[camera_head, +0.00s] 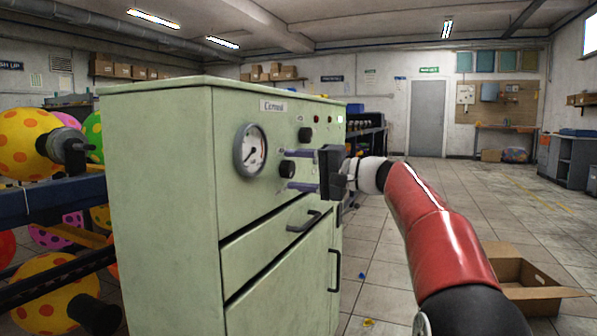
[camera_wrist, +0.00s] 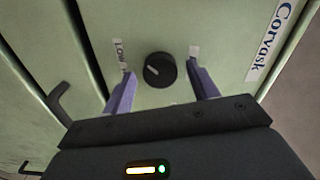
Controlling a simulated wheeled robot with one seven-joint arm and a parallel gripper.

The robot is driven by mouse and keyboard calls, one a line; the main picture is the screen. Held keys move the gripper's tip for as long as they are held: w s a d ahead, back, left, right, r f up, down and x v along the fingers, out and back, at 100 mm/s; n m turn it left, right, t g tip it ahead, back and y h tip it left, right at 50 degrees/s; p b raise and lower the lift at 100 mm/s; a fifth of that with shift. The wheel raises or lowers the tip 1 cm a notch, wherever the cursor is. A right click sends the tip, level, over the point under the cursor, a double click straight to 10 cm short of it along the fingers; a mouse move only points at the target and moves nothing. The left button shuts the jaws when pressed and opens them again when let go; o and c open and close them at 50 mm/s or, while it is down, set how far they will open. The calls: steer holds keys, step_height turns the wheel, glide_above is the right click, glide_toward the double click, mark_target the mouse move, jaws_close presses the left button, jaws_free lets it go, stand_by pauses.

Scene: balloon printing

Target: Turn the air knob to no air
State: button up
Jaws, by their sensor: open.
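A pale green cabinet (camera_head: 160,190) stands left of centre in the head view. On its front panel is a round black knob (camera_head: 287,169); in the wrist view this knob (camera_wrist: 160,70) shows a white pointer line aimed toward the upper left. Whether the fingertips reach the panel is unclear.
A pressure gauge (camera_head: 251,150) sits left of the knob, with another dark knob (camera_head: 305,134) above. A drawer handle (camera_head: 303,222) and door handle (camera_head: 335,270) stick out below. Balloons on a rack (camera_head: 40,200) stand left. An open cardboard box (camera_head: 520,275) lies on the floor right.

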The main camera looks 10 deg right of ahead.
steer(key=v, duration=0.7)
steer(key=shift+s+d, duration=0.25)
steer(key=shift+d, duration=0.05)
steer(key=s+a+f+g+h, duration=0.3)
steer(key=s+a+f+h, duration=0.3)
steer(key=s+a+f, duration=0.55)
steer(key=s+d+f+n+g+h, duration=0.15)
steer(key=s+f+h, duration=0.25)
steer(key=s+f, duration=0.65)
steer(key=s+d+f+n+g+h, duration=0.1)
steer(key=s+d+f+n+h, duration=0.25)
steer(key=s+f, duration=0.7)
step_height(320, 180, up, 13)
steer(key=h+p, duration=0.1)
steer(key=p, duration=1.1)
steer(key=shift+s+f+p, duration=0.25)
steer(key=shift+s+p, duration=0.1)
steer(key=shift+p, duration=0.05)
